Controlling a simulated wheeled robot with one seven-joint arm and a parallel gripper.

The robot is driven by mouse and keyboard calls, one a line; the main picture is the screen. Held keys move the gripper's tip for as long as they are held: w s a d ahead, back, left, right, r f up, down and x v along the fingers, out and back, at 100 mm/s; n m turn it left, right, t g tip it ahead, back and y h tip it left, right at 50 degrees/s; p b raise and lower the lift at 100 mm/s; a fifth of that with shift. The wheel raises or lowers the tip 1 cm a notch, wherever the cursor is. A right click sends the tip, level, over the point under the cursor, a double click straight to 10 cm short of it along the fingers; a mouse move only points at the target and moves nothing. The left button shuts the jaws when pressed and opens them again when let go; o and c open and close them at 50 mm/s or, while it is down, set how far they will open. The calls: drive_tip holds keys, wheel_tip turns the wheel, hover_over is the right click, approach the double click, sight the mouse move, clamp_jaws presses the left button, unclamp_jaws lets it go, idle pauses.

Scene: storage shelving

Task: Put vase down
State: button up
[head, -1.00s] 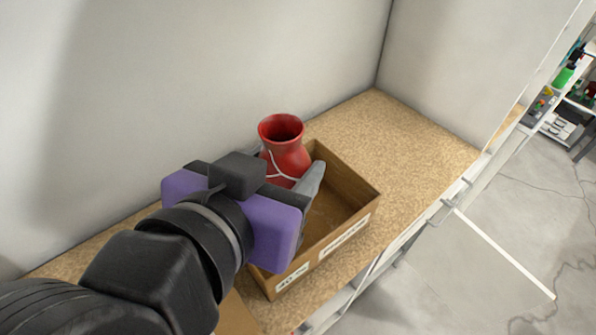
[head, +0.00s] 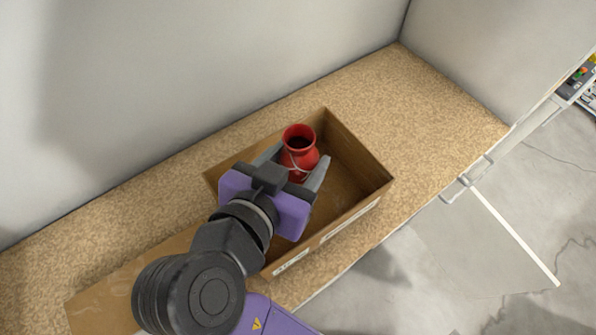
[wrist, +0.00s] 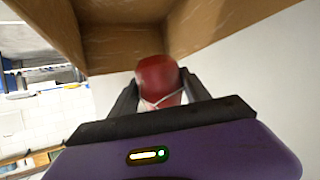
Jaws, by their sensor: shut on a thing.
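The red vase (head: 299,147), with a white band around it, is upright in the head view, within the cardboard box (head: 362,166) near its far left part. My gripper (head: 297,172) is shut on the vase, one finger on each side. In the wrist view the vase (wrist: 158,82) shows between the two dark fingers, with the box walls (wrist: 125,48) beyond it. The vase's base is hidden, so I cannot tell whether it touches the box floor.
The box stands on a speckled shelf board (head: 419,110) with free room to its right and far side. A pale wall (head: 180,70) runs behind. Another cardboard surface (head: 110,290) lies at lower left. The shelf's front edge drops to the concrete floor.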

sight(298, 181)
drive_tip(key=shift+f, duration=3.15)
drive_tip(key=shift+f, duration=0.1)
drive_tip(key=shift+f+b, duration=0.45)
drive_tip(key=shift+f, duration=0.1)
drive_tip(key=o, duration=1.5)
drive_tip(key=shift+o, duration=0.2)
drive_tip(key=shift+r, duration=0.2)
drive_tip(key=p+v, duration=0.1)
drive_tip(key=v, duration=1.1)
drive_tip(key=shift+r+p, duration=0.4)
drive_tip(key=shift+r, duration=0.05)
